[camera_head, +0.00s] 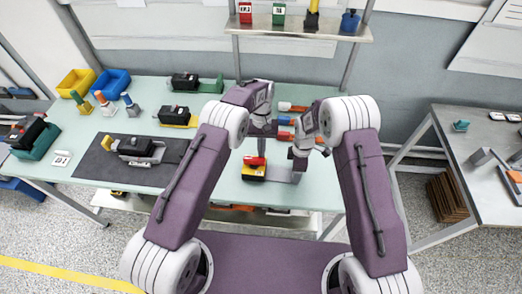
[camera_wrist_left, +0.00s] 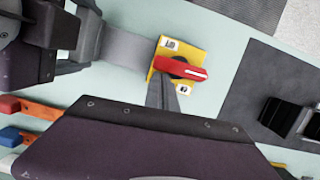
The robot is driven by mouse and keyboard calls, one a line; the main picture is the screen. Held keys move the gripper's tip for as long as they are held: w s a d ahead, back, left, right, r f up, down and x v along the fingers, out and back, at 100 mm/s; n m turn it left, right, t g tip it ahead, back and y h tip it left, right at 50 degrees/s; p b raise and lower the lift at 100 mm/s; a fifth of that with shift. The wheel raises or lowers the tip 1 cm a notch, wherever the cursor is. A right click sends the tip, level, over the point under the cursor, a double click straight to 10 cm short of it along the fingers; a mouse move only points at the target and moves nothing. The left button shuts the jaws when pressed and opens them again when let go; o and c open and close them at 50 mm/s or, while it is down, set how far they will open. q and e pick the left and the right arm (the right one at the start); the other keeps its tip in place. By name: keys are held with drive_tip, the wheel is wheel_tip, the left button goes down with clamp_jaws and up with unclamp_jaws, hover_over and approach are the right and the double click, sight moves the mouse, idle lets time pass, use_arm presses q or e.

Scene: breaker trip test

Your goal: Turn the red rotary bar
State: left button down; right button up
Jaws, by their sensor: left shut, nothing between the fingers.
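The red rotary bar (camera_head: 254,161) sits on top of a yellow-faced black unit (camera_head: 252,173) near the table's front edge. In the left wrist view the bar (camera_wrist_left: 182,68) lies across a round black base on the yellow face (camera_wrist_left: 188,46), slightly slanted. My left gripper (camera_head: 262,149) is shut and empty, pointing down just behind the bar. In the left wrist view its fingertips (camera_wrist_left: 162,88) are close beside the bar; I cannot tell whether they touch. My right gripper (camera_head: 299,164) is beside the grey bracket (camera_head: 279,174) right of the unit; its jaws are partly hidden.
A dark mat (camera_head: 108,168) with another black device lies to the left. Yellow (camera_head: 76,82) and blue (camera_head: 111,82) bins stand at the back left. Orange and blue handled pieces lie behind my grippers. A shelf (camera_head: 300,32) crosses the back.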

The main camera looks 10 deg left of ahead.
idle(0.4)
use_arm(q)
drive_tip(key=shift+s+a, duration=0.55)
drive_tip(key=shift+s, duration=0.2)
drive_tip(key=v, duration=1.2)
drive_tip(key=shift+w, duration=0.15)
use_arm(e)
drive_tip(key=o, duration=2)
